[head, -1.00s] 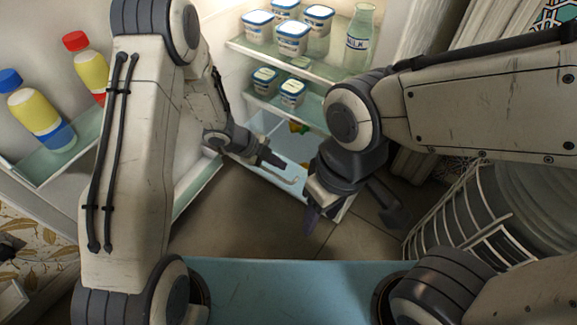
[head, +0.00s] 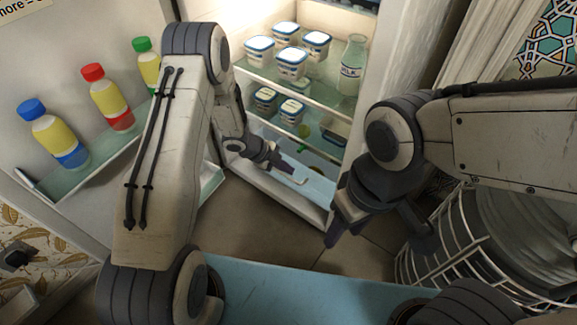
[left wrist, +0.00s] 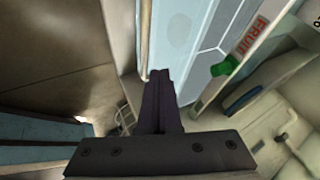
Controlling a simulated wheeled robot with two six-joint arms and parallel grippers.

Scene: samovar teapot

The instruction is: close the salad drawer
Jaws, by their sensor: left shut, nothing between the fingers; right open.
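The salad drawer (head: 310,189) is low in the open fridge, with a pale blue front and a light handle. My left gripper (head: 287,168) is shut and empty, close to the front beside the handle; contact is unclear in the head view. In the left wrist view, the shut fingers (left wrist: 160,93) point toward the pale blue drawer surface (left wrist: 185,35), near a light bar along its left edge. How far the drawer stands out is hard to tell, as my left arm hides part of it. My right gripper (head: 342,228) is open and empty, in front of the fridge's right side.
Shelves above hold several white tubs (head: 290,63) and a milk bottle (head: 352,65). The open fridge door at left carries bottles (head: 55,135) on a door shelf. A white wire rack (head: 440,245) stands at right. Bare floor (head: 260,220) lies before the drawer.

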